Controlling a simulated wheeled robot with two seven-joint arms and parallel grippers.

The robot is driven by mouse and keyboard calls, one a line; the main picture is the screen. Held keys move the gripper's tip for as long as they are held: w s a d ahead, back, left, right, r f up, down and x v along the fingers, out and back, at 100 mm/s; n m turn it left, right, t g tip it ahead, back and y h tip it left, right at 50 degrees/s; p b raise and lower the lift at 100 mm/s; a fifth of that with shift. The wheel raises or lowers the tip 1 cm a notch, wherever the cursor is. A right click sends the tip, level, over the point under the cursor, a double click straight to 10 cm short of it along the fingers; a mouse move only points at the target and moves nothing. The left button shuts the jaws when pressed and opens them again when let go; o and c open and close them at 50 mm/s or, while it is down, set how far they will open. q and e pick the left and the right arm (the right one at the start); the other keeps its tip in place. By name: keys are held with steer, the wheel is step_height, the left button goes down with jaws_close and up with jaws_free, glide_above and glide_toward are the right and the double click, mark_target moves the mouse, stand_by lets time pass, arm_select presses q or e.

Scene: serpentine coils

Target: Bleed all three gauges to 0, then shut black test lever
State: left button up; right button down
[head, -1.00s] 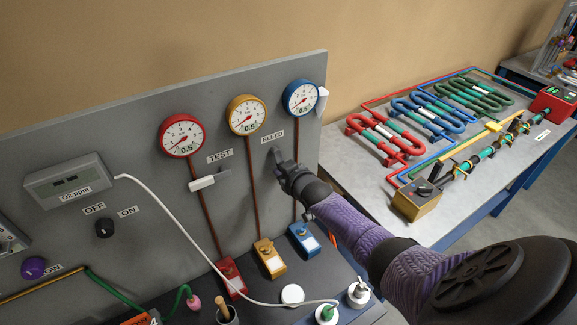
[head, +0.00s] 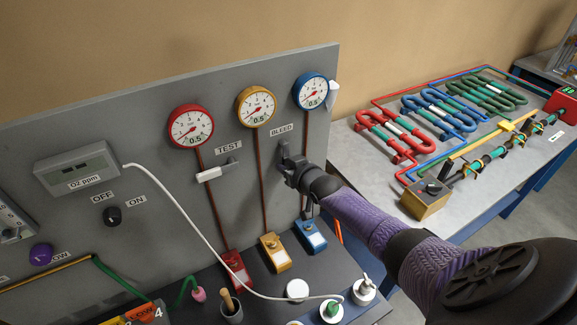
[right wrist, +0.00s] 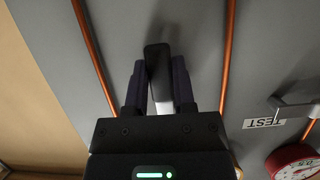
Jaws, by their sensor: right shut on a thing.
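Three round gauges hang on the grey panel in the head view: red (head: 191,127), yellow (head: 256,107) and blue (head: 311,91). Each face carries the figure 0.5; the thin needles are too small to read exactly. The TEST lever (head: 210,174) has a white handle, not black, pointing left under its label. The dark bleed lever (head: 284,151) sits under the BLEED label. My right gripper (head: 287,165) is shut on it. In the right wrist view the lever (right wrist: 157,58) stands between the two fingers (right wrist: 158,88). My left gripper is out of view.
Red (head: 236,268), yellow (head: 273,253) and blue (head: 310,237) blocks stand below the gauges. A white cable (head: 190,230) crosses the panel front. An O2 ppm box (head: 80,168) is at left. Colored coils (head: 440,110) lie on the right bench.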

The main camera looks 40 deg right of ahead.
steer(key=shift+c, duration=2.2)
jaws_free()
steer(key=p+v, duration=0.1)
steer(key=v, duration=0.1)
steer(key=p+v, duration=0.2)
steer(key=shift+s+a+r, duration=0.1)
steer(key=shift+s+r, duration=0.15)
steer(key=shift+r, duration=0.1)
steer(key=p, duration=0.2)
glide_toward(287, 165)
steer(key=shift+s+f, duration=0.1)
steer(key=shift+s, duration=0.05)
